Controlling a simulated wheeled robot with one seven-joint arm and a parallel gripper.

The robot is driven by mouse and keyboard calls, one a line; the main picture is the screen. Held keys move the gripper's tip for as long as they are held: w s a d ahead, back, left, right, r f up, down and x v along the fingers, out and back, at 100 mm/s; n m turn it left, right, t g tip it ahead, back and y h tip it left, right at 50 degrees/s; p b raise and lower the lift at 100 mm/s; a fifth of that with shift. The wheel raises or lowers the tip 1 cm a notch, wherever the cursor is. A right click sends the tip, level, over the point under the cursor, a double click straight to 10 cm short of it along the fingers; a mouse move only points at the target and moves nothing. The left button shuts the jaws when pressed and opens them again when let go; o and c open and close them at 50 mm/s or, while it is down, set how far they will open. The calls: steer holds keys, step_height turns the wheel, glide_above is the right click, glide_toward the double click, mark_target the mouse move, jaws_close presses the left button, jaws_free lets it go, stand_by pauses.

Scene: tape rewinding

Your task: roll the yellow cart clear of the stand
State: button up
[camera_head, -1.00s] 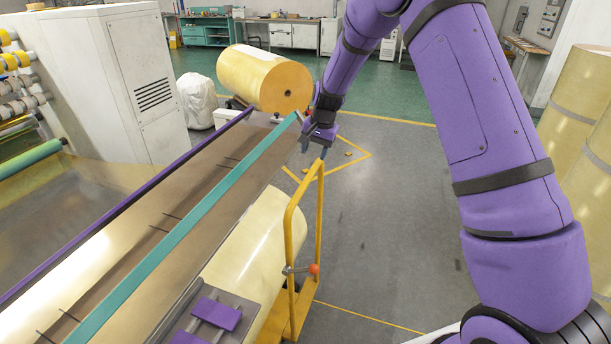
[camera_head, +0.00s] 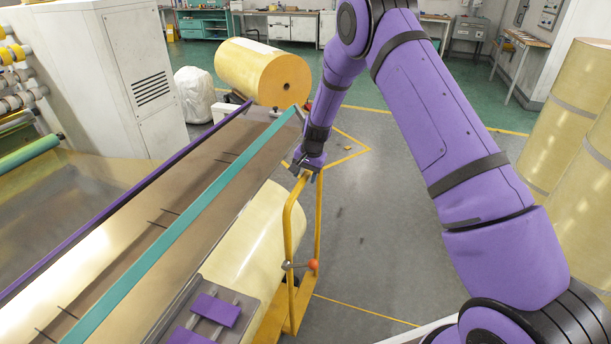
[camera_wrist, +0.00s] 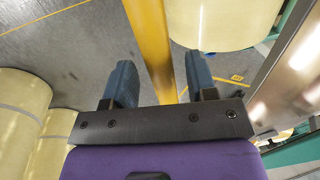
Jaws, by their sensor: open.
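The yellow cart (camera_head: 288,238) stands upright at the lower middle of the head view, showing a tall looped handle and part of a flat base. A large cream roll (camera_head: 262,235) lies right beside the handle, partly under the machine's long deck; I cannot tell what bears it. My gripper (camera_head: 304,172) is at the top of the handle, pointing down. In the wrist view, the yellow handle bar (camera_wrist: 150,45) passes between the two open blue fingers (camera_wrist: 161,82), with gaps on both sides. The fingertips are small and partly hidden in the head view.
The long deck (camera_head: 120,220) with teal and purple rails runs along the left of the cart. A lever with an orange knob (camera_head: 313,265) is by the handle. Another big roll (camera_head: 262,75) is at the back. Upright rolls (camera_head: 575,130) stand at right. Grey floor (camera_head: 385,230) right of the cart is clear.

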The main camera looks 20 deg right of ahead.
steer(key=shift+f, duration=0.2)
jaws_close()
